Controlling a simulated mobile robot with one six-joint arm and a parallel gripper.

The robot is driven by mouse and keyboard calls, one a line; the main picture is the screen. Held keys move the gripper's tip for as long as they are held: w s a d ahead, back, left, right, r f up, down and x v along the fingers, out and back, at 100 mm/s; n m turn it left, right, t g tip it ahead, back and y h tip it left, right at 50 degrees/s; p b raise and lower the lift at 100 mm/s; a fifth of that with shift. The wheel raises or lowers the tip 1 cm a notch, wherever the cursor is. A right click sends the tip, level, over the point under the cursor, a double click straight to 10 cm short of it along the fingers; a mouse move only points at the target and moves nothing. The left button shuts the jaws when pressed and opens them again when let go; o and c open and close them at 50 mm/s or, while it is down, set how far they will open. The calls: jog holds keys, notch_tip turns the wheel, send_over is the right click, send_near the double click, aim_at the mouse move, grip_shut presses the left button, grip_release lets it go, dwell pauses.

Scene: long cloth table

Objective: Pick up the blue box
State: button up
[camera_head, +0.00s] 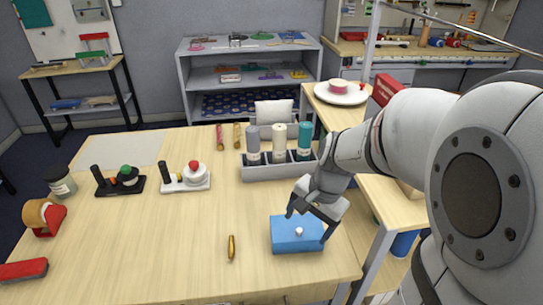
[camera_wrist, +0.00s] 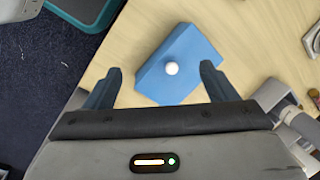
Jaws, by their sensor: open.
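The blue box (camera_head: 292,240) with a small white knob on top sits near the front right edge of the wooden table. In the wrist view the blue box (camera_wrist: 176,77) lies ahead of my fingers, turned at an angle, with its white knob between their lines. My gripper (camera_head: 314,219) is open and above the box in the head view, its fingers covering part of the box's right back side. I cannot tell the exact height gap.
A grey holder (camera_head: 275,171) with three bottles stands behind the box. A small gold item (camera_head: 231,248) lies to its left. Two small trays (camera_head: 120,184) (camera_head: 185,180) sit further left. A red stapler-like block (camera_head: 24,270) is front left. The table's middle is mostly clear.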

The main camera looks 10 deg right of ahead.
aim_at(299, 227)
jog(key=o, duration=0.4)
jog(key=w+f+m+p, duration=0.1)
jog(key=m, duration=0.1)
jog(key=w+d+f+m+y+p, duration=0.1)
jog(key=w+m, duration=0.1)
jog(key=m, duration=0.1)
jog(key=w+d+f+m+y+p, duration=0.1)
jog(key=w+m, duration=0.1)
jog(key=m, duration=0.1)
jog(key=shift+w+d+g, duration=0.25)
jog(key=shift+g, duration=0.05)
jog(key=shift+w+d+f+m, duration=0.15)
jog(key=shift+w+f+m, duration=0.1)
jog(key=shift+m, duration=0.35)
jog(key=shift+f, duration=0.35)
jog(key=shift+a+p+x, duration=0.15)
jog(key=shift+x, duration=1.75)
jog(key=shift+a+p+x, duration=0.15)
jog(key=shift+x, duration=1.7)
